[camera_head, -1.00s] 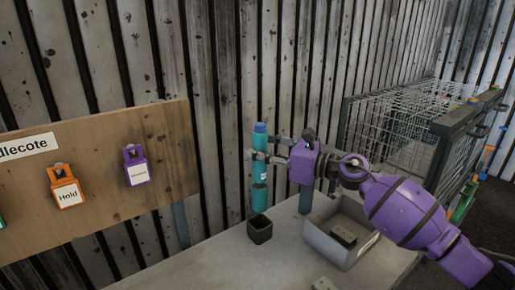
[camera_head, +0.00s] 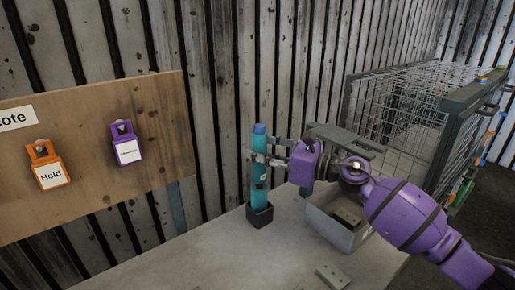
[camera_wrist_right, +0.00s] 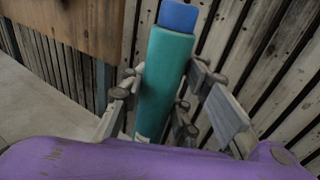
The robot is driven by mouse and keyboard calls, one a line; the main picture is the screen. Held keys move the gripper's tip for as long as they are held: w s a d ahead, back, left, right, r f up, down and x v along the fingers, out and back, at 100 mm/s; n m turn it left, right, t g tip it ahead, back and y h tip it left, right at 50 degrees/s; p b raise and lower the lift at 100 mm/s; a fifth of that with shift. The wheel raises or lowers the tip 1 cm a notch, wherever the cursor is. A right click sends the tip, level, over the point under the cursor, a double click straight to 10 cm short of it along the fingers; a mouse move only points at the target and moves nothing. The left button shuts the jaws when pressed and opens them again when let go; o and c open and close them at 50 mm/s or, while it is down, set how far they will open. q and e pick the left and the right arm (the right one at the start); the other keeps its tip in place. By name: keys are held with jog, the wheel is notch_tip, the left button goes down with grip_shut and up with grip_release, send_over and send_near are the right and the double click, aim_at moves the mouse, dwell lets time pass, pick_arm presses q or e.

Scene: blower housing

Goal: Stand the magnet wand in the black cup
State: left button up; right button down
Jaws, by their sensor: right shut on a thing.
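The magnet wand (camera_head: 259,172) is a teal cylinder with a blue top, upright in the head view. My right gripper (camera_head: 262,158) is shut around its upper middle part. In the right wrist view the wand (camera_wrist_right: 164,80) stands between the fingers of my right gripper (camera_wrist_right: 158,95). The black cup (camera_head: 260,217) is a small square holder on the table. The wand's lower end meets the cup's opening and looks to be inside it; how deep it sits is hidden by the cup's wall. My left gripper is not in view.
A grey bin (camera_head: 336,232) with a block inside stands right of the cup, below my right arm. A grey block (camera_head: 332,276) lies near the table's front. A wire cage (camera_head: 400,115) stands behind right. A wooden board (camera_head: 90,150) with hanging tags is at left.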

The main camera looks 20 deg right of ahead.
aim_at(259, 166)
notch_tip(259, 166, down, 2)
jog(key=shift+f+b, duration=0.1)
jog(key=shift+b, duration=0.4)
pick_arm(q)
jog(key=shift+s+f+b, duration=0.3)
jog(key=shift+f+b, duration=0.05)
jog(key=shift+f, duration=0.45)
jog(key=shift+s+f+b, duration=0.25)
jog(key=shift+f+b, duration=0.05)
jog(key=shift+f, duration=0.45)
pick_arm(e)
jog(key=shift+f, duration=1)
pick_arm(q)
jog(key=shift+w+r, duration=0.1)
pick_arm(e)
jog(key=c, duration=1.2)
grip_release()
jog(key=v, duration=1.2)
jog(key=shift+s, duration=0.1)
